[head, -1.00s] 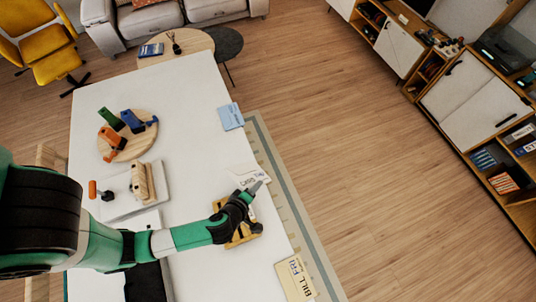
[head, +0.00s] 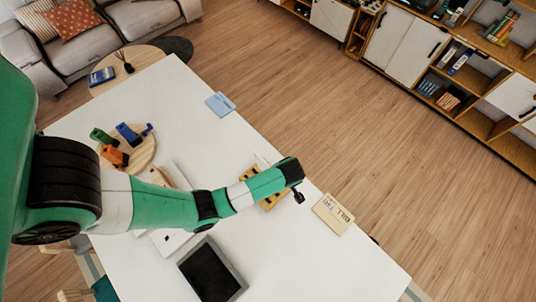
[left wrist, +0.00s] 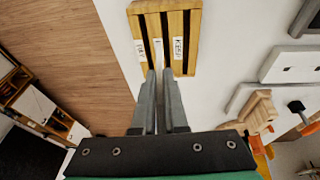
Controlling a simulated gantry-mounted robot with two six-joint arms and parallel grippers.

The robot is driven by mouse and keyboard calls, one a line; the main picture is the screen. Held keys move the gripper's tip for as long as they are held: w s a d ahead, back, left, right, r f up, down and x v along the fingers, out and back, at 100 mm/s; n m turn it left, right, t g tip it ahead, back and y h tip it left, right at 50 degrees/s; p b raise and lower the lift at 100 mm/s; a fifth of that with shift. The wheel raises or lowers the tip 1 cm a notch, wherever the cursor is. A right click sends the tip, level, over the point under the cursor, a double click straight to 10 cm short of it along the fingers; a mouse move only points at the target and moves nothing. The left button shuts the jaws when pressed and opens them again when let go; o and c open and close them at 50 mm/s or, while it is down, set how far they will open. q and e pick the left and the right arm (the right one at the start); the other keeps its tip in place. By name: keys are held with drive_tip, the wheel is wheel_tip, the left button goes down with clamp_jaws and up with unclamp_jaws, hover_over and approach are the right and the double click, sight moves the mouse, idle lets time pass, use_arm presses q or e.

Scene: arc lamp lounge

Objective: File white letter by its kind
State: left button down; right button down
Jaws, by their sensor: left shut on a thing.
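My left gripper (left wrist: 163,95) points toward a slotted wooden rack (left wrist: 186,10) in the left wrist view. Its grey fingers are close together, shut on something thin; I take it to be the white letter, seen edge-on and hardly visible. The fingertips appear at the rack's near end, between small white labels with dark lettering; I cannot tell whether they touch it. In the head view the rack (head: 271,202) is partly under my left arm, and the fingers are mostly hidden by the wrist. My right gripper is not in view.
A cream card lettered BILL (head: 333,214) and a blue card (head: 220,104) lie along the table's (head: 178,88) far edge. A dark tablet-like panel (head: 211,272) lies nearer. Table surface between blue card and rack is clear.

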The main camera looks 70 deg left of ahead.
use_arm(q)
drive_tip(key=shift+w+a+r+g, duration=0.15)
drive_tip(key=shift+a+g, duration=0.15)
drive_tip(key=shift+a, duration=0.1)
drive_tip(key=shift+f+b, duration=0.3)
drive_tip(key=shift+b, duration=0.2)
wheel_tip(320, 180, down, 5)
drive_tip(key=b, duration=0.5)
drive_tip(key=shift+f+b, duration=0.35)
drive_tip(key=shift+f, duration=0.05)
idle(0.5)
drive_tip(key=shift+f+b, duration=0.3)
drive_tip(key=shift+f+b, duration=1.55)
drive_tip(key=shift+f, duration=0.05)
idle(0.4)
